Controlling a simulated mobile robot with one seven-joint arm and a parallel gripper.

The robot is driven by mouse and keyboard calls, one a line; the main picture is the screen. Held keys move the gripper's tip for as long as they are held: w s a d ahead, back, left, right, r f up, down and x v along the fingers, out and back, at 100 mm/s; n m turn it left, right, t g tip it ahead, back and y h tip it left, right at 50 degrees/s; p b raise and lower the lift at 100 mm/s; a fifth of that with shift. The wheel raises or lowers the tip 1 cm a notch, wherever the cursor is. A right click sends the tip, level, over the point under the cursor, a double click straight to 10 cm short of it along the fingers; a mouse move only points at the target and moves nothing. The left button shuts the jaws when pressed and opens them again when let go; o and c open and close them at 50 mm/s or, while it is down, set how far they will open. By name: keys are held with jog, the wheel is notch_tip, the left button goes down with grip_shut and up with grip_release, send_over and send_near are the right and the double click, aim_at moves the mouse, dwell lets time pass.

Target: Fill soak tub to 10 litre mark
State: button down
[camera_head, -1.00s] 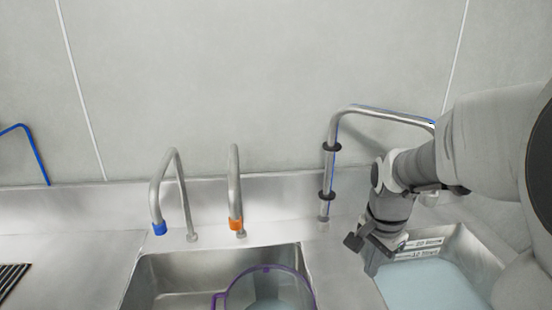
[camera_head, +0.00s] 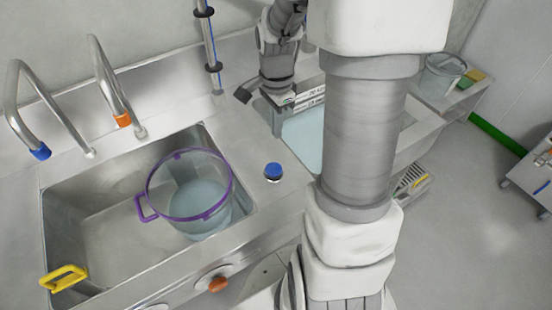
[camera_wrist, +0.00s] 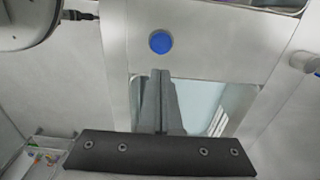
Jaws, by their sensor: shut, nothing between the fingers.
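The soak tub (camera_head: 308,101) is a steel basin let into the counter right of the sink, holding pale blue water (camera_head: 303,142). Litre labels show on its back wall above the water; their numbers are too small to read surely. My arm hides its right part. My gripper (camera_wrist: 161,73) is shut and empty, over the tub's edge in the wrist view. A round blue knob or button (camera_head: 273,171) sits on the counter between sink and tub. It also shows just beyond my fingertips in the wrist view (camera_wrist: 160,42). A tall steel spout (camera_head: 210,45) with black collars stands behind.
A clear purple-rimmed vessel (camera_head: 178,220) with water stands in the sink (camera_head: 90,240). Blue-tipped (camera_head: 40,153) and orange-tipped (camera_head: 123,120) taps rise behind it. A yellow handle (camera_head: 64,278) is at the sink's front left. A bucket (camera_head: 440,77) stands on the far right counter.

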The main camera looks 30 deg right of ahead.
aim_at(276, 167)
notch_tip(276, 167, down, 13)
jog(key=shift+r, duration=0.2)
jog(key=shift+f+b, duration=0.15)
jog(key=shift+b, duration=0.15)
